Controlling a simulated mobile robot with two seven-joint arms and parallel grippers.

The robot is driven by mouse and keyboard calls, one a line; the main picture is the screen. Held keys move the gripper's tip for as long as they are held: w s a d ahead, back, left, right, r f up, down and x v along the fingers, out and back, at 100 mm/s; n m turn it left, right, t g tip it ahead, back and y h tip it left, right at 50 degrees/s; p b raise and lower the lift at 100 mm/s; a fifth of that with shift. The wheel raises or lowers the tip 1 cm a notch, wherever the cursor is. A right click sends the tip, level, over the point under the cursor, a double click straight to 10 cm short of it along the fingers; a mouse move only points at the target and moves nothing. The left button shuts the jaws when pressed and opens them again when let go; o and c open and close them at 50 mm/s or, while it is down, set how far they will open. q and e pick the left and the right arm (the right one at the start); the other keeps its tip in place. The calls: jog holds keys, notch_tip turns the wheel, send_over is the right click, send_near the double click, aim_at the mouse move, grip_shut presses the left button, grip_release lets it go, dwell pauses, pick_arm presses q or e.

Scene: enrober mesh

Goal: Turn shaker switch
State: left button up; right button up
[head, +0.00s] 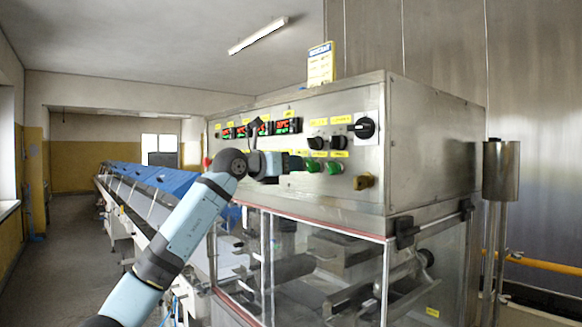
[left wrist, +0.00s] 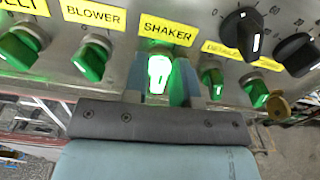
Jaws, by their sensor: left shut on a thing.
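The shaker switch (left wrist: 158,72) is a green knob, brightly lit, under the yellow SHAKER label (left wrist: 167,31) in the left wrist view. My left gripper (left wrist: 158,84) has one finger on each side of this knob and is shut on it. In the head view my left gripper (head: 292,164) is at the front of the control panel (head: 250,111), and its body hides the shaker switch there. My right gripper is not in view.
Close to the fingers are a green knob under the BLOWER label (left wrist: 90,60) on the left and a smaller green knob (left wrist: 213,82) on the right. Black dials (left wrist: 242,32) sit at upper right. A glass-walled enclosure (head: 300,255) stands below the panel.

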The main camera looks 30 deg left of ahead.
pick_arm(q)
jog(key=n, duration=0.4)
jog(key=shift+a+n, duration=0.1)
jog(key=shift+n, duration=0.3)
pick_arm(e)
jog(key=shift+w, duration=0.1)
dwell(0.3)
pick_arm(q)
jog(key=o, duration=0.7)
jog(key=b+v, duration=0.3)
jog(key=v, duration=1)
jog(key=shift+s+a, duration=0.15)
jog(key=shift+s, duration=0.2)
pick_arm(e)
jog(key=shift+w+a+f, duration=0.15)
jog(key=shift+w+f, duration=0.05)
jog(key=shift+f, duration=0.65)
